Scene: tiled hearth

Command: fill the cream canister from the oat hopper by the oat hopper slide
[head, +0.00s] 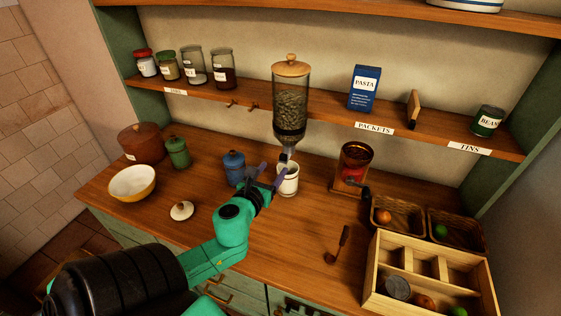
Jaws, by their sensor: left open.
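The oat hopper (291,98), a clear cylinder of grain with a wooden lid, is mounted at the shelf's front. Its spout (286,155) points down. The cream canister (289,183) stands upright and lidless on the counter beneath the spout; its contents cannot be made out. My left gripper (272,172) is open, its fingers at the near left side of the canister and just below the spout; I cannot tell whether they touch either. The gripper hides part of the canister. The slide is not clearly distinguishable. A cream lid (181,210) lies on the counter to the left. My right gripper is out of view.
A blue canister (233,168) stands close left of my gripper. A green canister (178,153), brown pot (140,144) and yellow bowl (132,184) are farther left. A grinder (354,165), a scoop (338,244) and a wooden crate (371,275) are right. The counter's front middle is clear.

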